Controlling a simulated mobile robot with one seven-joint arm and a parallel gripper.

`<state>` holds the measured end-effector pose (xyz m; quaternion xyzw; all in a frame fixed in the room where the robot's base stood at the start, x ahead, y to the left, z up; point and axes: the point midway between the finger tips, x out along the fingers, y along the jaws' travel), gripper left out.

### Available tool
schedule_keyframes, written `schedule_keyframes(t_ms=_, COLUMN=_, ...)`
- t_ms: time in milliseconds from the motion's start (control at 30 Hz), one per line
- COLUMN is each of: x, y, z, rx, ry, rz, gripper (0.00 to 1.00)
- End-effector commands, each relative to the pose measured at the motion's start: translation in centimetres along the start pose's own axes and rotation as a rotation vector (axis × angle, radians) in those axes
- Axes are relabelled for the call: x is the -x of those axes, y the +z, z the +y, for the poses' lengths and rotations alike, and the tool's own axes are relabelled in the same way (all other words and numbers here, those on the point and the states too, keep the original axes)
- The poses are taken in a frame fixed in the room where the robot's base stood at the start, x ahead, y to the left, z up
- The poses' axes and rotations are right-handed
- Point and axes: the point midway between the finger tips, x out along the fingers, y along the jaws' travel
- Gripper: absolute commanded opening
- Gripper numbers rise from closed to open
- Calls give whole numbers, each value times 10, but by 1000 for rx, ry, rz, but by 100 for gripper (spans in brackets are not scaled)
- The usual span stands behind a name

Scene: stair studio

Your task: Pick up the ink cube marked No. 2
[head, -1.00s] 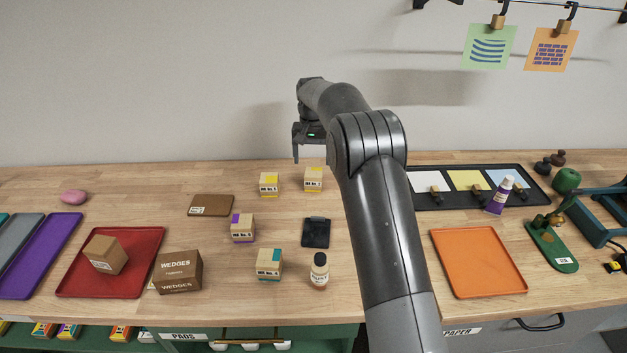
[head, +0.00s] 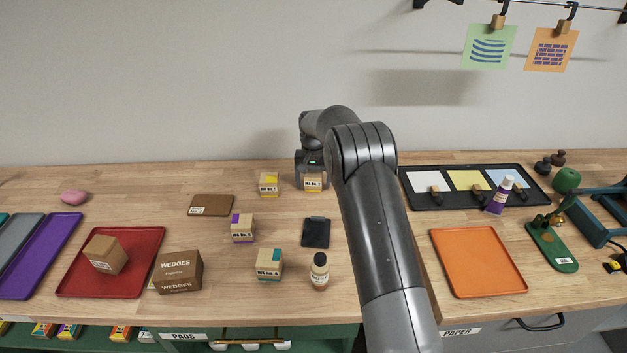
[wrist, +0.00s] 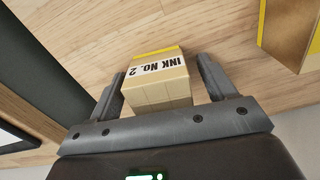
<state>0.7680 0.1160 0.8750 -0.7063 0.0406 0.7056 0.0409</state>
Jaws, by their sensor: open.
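The ink cube marked No. 2 (wrist: 157,82) is a tan block with a yellow band and a white label reading "INK No. 2" in the wrist view. In the head view the same cube (head: 313,184) stands at the back of the bench. My gripper (head: 312,184) is lowered over it, with one finger on each side. In the wrist view my gripper (wrist: 162,83) is open around the cube, with a small gap at the right finger; at the left finger I cannot tell contact from a near gap.
Another yellow-banded cube (head: 269,185) stands close by on the left. A purple-banded cube (head: 242,228), a teal-banded cube (head: 269,264), a black pad (head: 316,232) and a bottle (head: 319,271) stand nearer. A black tray (head: 450,202) with coloured sheets lies to the right.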

Motion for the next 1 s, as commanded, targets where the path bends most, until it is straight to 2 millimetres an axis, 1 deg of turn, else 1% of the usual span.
schedule_keyframes(t_ms=33, x=0, y=0, z=0, rx=0, ry=0, rz=0, gripper=75)
schedule_keyframes(t_ms=67, x=0, y=0, z=0, rx=0, ry=0, rz=0, gripper=72)
schedule_keyframes(t_ms=633, x=1, y=0, z=0, rx=0, ry=0, rz=0, gripper=26)
schedule_keyframes(t_ms=867, x=1, y=0, z=0, rx=0, ry=0, rz=1, gripper=26)
schedule_keyframes(t_ms=1000, x=8, y=0, z=0, rx=0, ry=0, rz=2, gripper=26)
